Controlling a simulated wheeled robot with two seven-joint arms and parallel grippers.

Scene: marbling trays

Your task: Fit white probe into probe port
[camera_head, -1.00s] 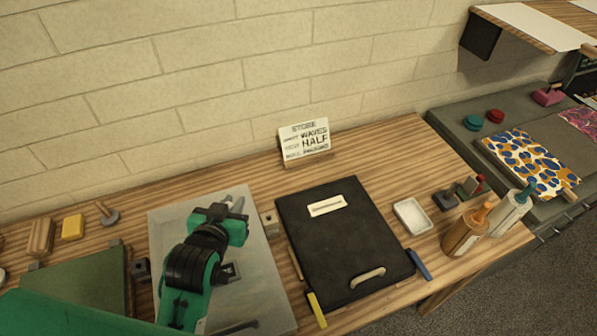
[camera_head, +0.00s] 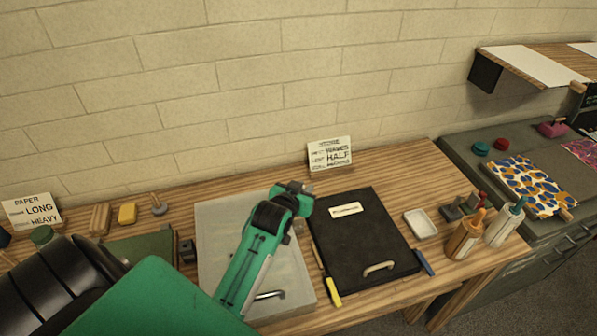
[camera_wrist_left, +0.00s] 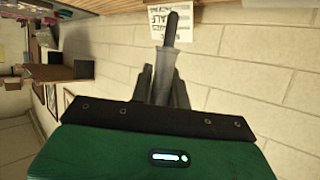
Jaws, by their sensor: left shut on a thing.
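My left gripper (camera_head: 304,188) is above the seam between the pale grey lidded tray (camera_head: 222,212) and the black lidded tray (camera_head: 345,282). In the left wrist view the left gripper (camera_wrist_left: 164,88) is shut on a slim grey-white probe with a dark tip (camera_wrist_left: 171,30). The probe points away from the gripper, towards the wall and sign. In the head view the probe is hardly discernible. A small block (camera_head: 299,228) sits between the two trays, partly behind the gripper; I cannot tell whether it is the probe port. My right gripper is not in view.
A sign card (camera_head: 330,154) stands behind the trays near the wall. Wood between sign and dish is clear.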

